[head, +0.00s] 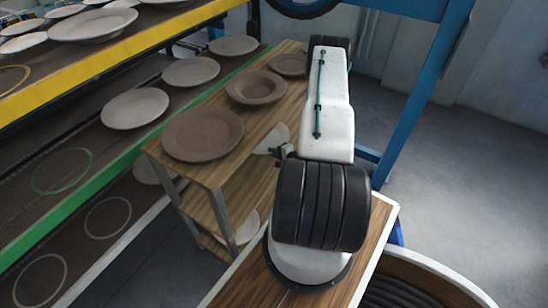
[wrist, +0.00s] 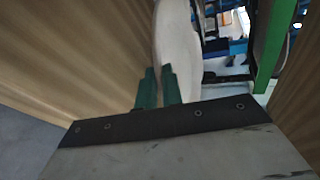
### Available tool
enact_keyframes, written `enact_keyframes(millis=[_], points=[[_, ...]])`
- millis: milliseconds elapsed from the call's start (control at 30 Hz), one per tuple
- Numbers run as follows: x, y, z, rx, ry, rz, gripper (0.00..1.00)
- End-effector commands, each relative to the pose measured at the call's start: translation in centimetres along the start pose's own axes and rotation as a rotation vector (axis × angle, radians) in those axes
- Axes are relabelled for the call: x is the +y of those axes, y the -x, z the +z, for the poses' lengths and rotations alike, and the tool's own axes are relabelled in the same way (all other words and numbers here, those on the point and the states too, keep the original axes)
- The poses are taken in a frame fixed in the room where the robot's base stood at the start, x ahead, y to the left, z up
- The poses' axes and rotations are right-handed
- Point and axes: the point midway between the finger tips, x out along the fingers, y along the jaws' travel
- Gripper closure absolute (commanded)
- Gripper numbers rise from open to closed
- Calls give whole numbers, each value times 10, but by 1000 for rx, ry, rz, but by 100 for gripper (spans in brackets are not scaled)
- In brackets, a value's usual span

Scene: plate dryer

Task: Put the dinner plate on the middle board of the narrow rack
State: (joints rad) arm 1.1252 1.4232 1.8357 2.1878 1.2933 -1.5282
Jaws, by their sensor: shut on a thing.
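The narrow rack (head: 188,173) has wooden boards on metal posts. Its middle board (head: 235,200) shows below the top board. In the wrist view my gripper (wrist: 159,88) is shut on the rim of a pale dinner plate (wrist: 178,45). The plate appears edge-on in this rolled view, with a wide wooden surface on its left and another at the far right, so it seems to be between two boards. I cannot tell if it touches either.
The top board carries several brown plates (head: 203,134). A pale plate (head: 248,227) sits low in the rack. The plate dryer with a green rail (head: 105,182) and yellow rail (head: 110,62) stands close on the left. A blue post (head: 425,90) stands right of my arm.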

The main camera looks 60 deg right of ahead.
Motion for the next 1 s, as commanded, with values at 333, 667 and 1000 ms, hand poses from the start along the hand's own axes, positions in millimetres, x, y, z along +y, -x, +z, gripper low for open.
enact_keyframes(millis=[333,667,1000], points=[[30,-12,3,-8,-1,3,100],[33,-11,3,-8,-2,6,70],[31,-8,3,-7,-3,6,70]])
